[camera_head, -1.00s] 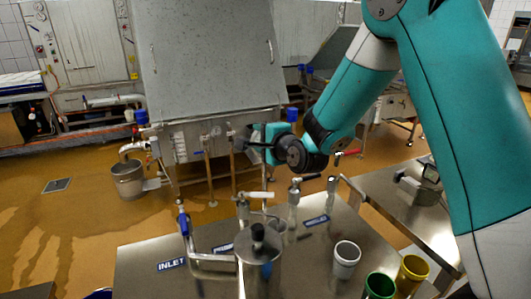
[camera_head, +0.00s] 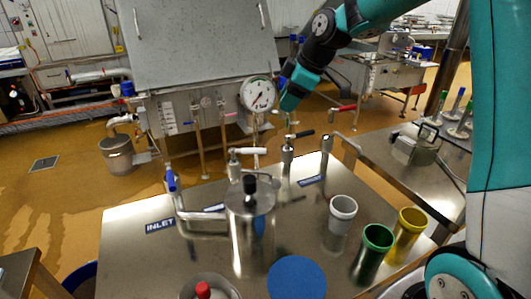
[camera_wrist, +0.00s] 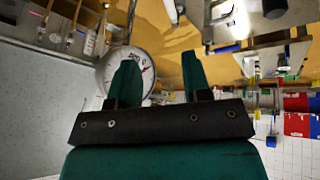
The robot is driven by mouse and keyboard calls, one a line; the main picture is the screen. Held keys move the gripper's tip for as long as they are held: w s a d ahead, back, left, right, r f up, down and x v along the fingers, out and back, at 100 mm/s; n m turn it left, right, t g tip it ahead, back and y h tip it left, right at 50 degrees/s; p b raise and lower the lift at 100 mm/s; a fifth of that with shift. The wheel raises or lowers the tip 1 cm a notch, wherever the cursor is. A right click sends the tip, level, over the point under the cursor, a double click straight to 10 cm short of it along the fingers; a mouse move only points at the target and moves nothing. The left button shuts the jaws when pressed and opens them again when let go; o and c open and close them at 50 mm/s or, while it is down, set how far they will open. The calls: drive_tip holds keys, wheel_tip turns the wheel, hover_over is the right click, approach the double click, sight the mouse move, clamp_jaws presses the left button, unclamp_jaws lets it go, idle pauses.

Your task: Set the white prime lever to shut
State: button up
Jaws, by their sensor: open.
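The white prime lever (camera_head: 248,151) lies roughly level on top of a metal valve, on the steel table just behind a metal canister (camera_head: 250,212) with a black knob. My gripper (camera_head: 287,101) is up and behind the lever, to its right in the head view, beside a round dial gauge (camera_head: 258,94), apart from the lever. In the wrist view my gripper (camera_wrist: 160,72) shows two teal fingers spread open with nothing between them. The gauge (camera_wrist: 124,68) is partly behind the left finger there. I cannot make out the white lever for sure in the wrist view.
A black-handled valve (camera_head: 299,135) stands right of the white lever, a blue-handled inlet valve (camera_head: 171,181) to its left. White (camera_head: 342,214), green (camera_head: 376,240) and yellow (camera_head: 410,222) cups stand front right. A grey vat (camera_head: 200,40) is behind.

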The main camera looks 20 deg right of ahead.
sight(264, 149)
drive_tip(key=shift+n+g, duration=0.3)
drive_tip(key=shift+n, duration=0.5)
drive_tip(key=x, duration=0.5)
drive_tip(key=p+x, duration=0.1)
drive_tip(key=x, duration=0.5)
drive_tip(key=p+x, duration=0.1)
drive_tip(key=x, duration=0.4)
drive_tip(key=shift+s+d+f, duration=0.2)
drive_tip(key=shift+f, duration=0.4)
drive_tip(key=shift+c, duration=0.3)
clamp_jaws()
